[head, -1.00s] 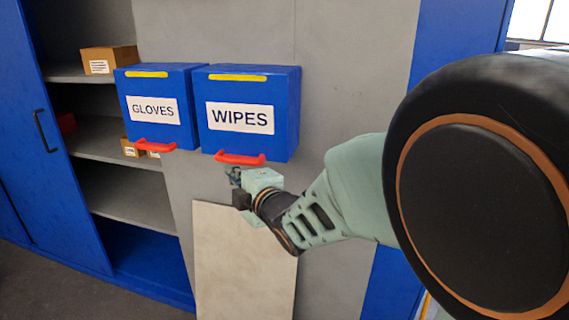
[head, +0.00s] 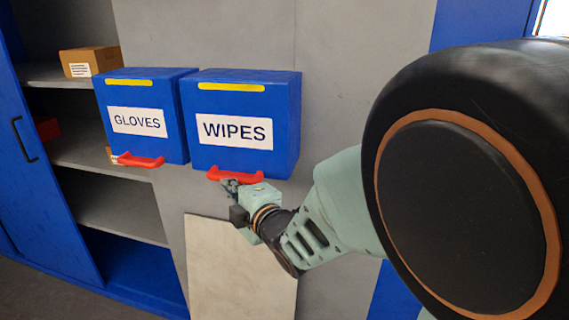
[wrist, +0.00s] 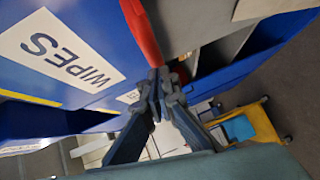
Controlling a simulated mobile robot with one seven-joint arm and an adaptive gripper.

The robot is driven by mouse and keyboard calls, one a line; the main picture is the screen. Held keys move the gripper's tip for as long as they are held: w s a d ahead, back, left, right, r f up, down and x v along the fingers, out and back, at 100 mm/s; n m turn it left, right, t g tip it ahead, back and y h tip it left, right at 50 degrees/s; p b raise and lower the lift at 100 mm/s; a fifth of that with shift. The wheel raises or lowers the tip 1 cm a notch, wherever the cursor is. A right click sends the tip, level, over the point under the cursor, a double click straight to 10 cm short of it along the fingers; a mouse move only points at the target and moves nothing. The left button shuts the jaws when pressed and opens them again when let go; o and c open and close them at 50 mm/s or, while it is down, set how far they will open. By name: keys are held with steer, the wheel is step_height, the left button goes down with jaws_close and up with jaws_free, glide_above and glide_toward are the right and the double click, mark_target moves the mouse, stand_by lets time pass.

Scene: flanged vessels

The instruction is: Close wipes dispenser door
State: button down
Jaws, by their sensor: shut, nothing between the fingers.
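The blue wipes dispenser (head: 240,160) hangs on the grey wall, with a white WIPES label, a yellow strip on top and a red handle (head: 236,175) at its lower front edge. Its front door looks flush with the box in the head view. My gripper (head: 230,184) is just below the red handle, shut and empty. In the wrist view my gripper's fingertips (wrist: 160,76) meet at the end of the red handle (wrist: 141,30); whether they touch it I cannot tell. The WIPES face (wrist: 60,50) fills the left of that view.
The blue GLOVES dispenser (head: 143,140) hangs close at the left, with its own red handle. An open blue cabinet with grey shelves (head: 110,205) and a cardboard box (head: 90,62) stands further left. A pale panel (head: 235,265) leans below. A yellow cart (wrist: 250,125) shows in the wrist view.

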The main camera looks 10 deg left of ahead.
steer(key=shift+w, duration=0.1)
stand_by(0.4)
steer(key=shift+w+a+r+b, duration=0.1)
steer(key=shift+w+b, duration=0.55)
steer(key=shift+b, duration=0.4)
